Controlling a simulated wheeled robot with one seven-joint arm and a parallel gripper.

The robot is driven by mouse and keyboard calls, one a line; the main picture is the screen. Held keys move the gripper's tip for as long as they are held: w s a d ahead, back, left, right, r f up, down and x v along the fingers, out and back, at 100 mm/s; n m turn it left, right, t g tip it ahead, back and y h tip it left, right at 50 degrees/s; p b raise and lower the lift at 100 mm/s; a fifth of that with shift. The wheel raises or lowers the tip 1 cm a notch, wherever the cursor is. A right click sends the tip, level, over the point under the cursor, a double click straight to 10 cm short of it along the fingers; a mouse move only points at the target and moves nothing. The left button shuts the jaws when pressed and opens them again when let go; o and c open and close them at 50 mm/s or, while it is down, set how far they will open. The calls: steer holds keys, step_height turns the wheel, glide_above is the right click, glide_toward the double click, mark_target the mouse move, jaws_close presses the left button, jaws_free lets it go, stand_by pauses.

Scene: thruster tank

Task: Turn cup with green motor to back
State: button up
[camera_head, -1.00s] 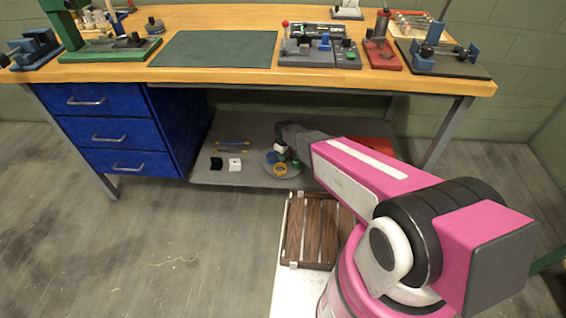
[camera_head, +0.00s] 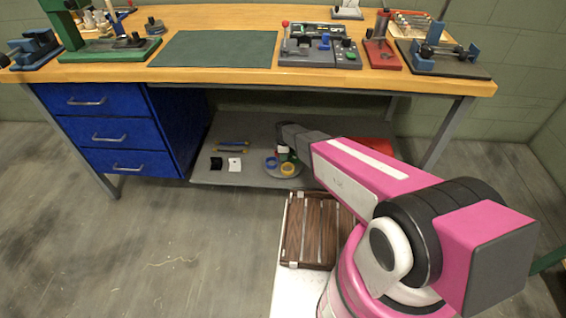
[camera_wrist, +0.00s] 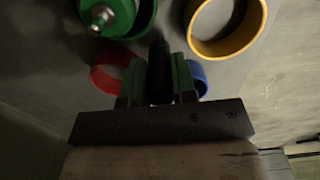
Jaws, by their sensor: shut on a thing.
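A round turntable on the lower shelf carries colored cups around a dark upright post (camera_wrist: 160,72). The green cup (camera_wrist: 147,15) holds a green motor (camera_wrist: 104,14) with a silver shaft, at upper left in the wrist view. The yellow cup (camera_wrist: 262,12) is at upper right; it shows at the turntable's front in the head view (camera_head: 288,170). The red cup (camera_wrist: 100,80) is at left and the blue cup (camera_wrist: 203,77) at right, both partly hidden by my gripper. My gripper (camera_wrist: 159,76) is shut on the dark post, its green fingers on either side.
The lower shelf (camera_head: 210,174) lies under the workbench top, which limits height. A black piece (camera_head: 216,163) and a white piece (camera_head: 235,164) lie left of the turntable. A wooden slatted crate (camera_head: 309,232) stands in front. Blue drawers (camera_head: 125,133) close the left.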

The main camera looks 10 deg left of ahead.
stand_by(0.3)
steer(key=shift+n, duration=1.8)
steer(key=shift+n, duration=0.6)
steer(key=o, duration=0.7)
steer(key=shift+o, duration=0.2)
steer(key=shift+r, duration=4.5)
